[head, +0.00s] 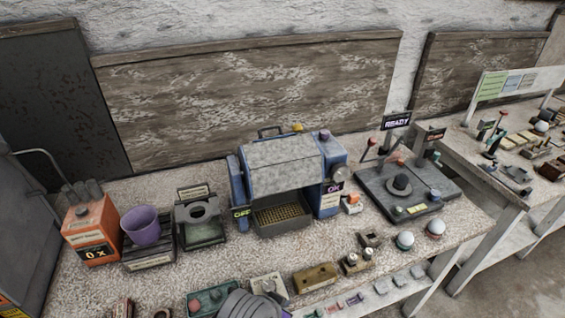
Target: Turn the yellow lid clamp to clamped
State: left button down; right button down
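A small yellow knob (297,128), which looks like the lid clamp, sits on the top rear edge of a blue machine (259,181) in the middle of the bench. It is too small to tell whether it is turned to clamped. The machine's grey speckled lid (280,152) lies over its top and looks lowered. A dark handle (270,131) and a purple-grey knob (324,135) stand near the yellow knob.
An orange box (92,228), a purple cup (146,226) and a dark green fixture (200,221) stand left of the machine. A dark plate with a knob (401,186) is at right. Small parts line the front edge. Bare bench (350,225) lies before the machine.

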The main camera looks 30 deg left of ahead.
aim_at(298, 128)
jog(key=i+l, duration=0.15)
jog(key=i+l+u, duration=0.6)
jog(key=i, duration=0.15)
